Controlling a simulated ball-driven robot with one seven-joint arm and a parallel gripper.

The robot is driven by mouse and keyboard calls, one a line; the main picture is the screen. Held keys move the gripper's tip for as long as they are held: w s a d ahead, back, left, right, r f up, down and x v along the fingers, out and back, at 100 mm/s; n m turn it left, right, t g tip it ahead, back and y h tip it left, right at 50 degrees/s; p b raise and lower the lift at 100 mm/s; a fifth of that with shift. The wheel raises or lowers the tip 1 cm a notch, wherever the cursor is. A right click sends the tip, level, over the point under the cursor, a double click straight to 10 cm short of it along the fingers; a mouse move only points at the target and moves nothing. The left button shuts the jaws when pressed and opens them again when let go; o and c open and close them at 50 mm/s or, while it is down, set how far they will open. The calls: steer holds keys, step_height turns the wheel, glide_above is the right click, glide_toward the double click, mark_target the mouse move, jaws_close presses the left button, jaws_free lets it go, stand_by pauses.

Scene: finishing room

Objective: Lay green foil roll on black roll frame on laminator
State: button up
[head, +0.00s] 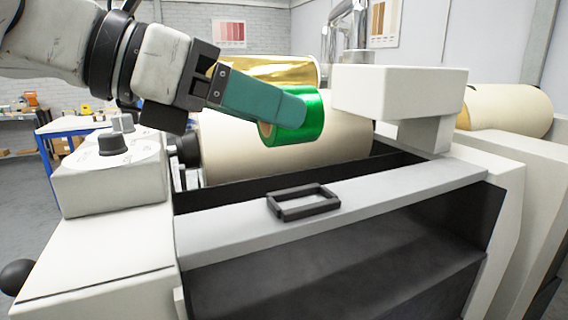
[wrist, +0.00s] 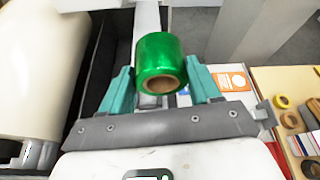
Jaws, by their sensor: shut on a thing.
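The green foil roll (head: 312,118) is a shiny cylinder with a cardboard core. My gripper (head: 290,112) is shut on it, its teal fingers on either side, and holds it in the air before the large cream roll. In the wrist view the green roll (wrist: 160,58) sits between the two teal fingers of my gripper (wrist: 160,80), with its core end facing the camera. The black roll frame (head: 308,212) is a small empty rectangular frame on the grey front rail of the laminator (head: 230,237). The held roll is above and behind the frame, apart from it. The wrist view does not show the frame.
The large cream roll (head: 350,138) lies across the laminator, with a gold roll (head: 268,70) behind. A white block (head: 400,90) overhangs at right. A control box (head: 112,180) with dark knobs stands at left. The rail around the frame is clear.

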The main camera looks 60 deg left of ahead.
mark_target(279, 145)
steer(key=w+f, duration=0.1)
steer(key=w+a+f, duration=0.1)
steer(key=f, duration=0.1)
steer(key=w+a+f+p, duration=0.1)
steer(key=shift+w+f, duration=0.1)
steer(key=shift+f, duration=0.3)
steer(key=f, duration=0.1)
steer(key=f+p, duration=0.1)
steer(key=f, duration=0.1)
steer(key=shift+w+a, duration=0.2)
steer(key=shift+w, duration=0.1)
steer(key=shift+f, duration=0.4)
steer(key=shift+f, duration=0.1)
steer(key=shift+f, duration=0.15)
steer(key=o, duration=1.3)
